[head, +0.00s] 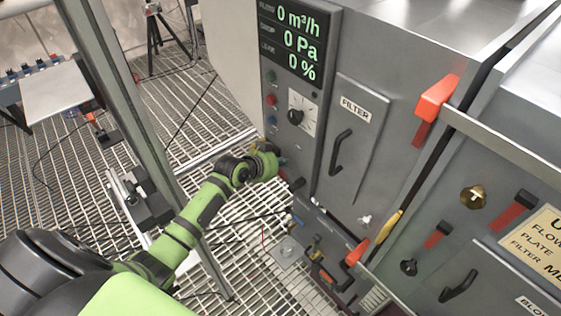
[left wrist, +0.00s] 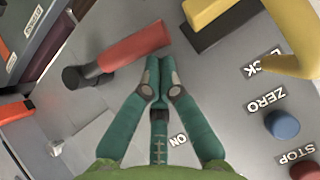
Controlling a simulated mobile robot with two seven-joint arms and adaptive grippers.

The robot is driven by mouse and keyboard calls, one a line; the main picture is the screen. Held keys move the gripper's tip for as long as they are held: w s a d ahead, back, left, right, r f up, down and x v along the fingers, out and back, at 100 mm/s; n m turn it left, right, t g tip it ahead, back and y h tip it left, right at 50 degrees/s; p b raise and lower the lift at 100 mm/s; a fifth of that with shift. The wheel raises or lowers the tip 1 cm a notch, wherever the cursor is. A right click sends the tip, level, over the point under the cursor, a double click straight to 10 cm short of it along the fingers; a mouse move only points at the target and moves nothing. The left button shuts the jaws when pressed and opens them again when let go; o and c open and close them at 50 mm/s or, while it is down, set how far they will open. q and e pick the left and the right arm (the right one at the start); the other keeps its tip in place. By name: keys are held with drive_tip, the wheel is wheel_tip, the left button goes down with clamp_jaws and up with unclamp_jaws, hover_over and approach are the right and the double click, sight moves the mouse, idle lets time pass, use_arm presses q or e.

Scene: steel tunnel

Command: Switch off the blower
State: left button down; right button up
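The grey control panel (head: 303,160) carries a display (head: 291,42) reading 0 m³/h, 0 Pa and 0 %. My left gripper (head: 279,161) is at the panel's lower left edge. In the left wrist view its two green fingers (left wrist: 160,68) are together at the tips, with nothing visible between them. A red lever (left wrist: 136,46) with a black pivot lies just beyond and left of the fingertips; I cannot tell whether they touch it. An ON label (left wrist: 178,140) shows beside the right finger. My right gripper is not in view.
A black dial (head: 296,116) and a red button (head: 271,100) sit above my left gripper. The wrist view shows a blue ZERO button (left wrist: 282,124), a red STOP button (left wrist: 305,171) and a yellow bar (left wrist: 285,62). A FILTER door (head: 350,140) stands right.

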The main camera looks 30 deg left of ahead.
use_arm(q)
drive_tip(key=shift+w+a+f+b, duration=0.1)
drive_tip(key=shift+a+f+b, duration=0.15)
drive_tip(key=shift+f+b, duration=0.25)
drive_tip(key=shift+w+a+f+b, duration=0.1)
drive_tip(key=shift+a+f+b, duration=0.2)
drive_tip(key=shift+f, duration=0.25)
drive_tip(key=shift+d+r, duration=0.1)
drive_tip(key=shift+r, duration=0.1)
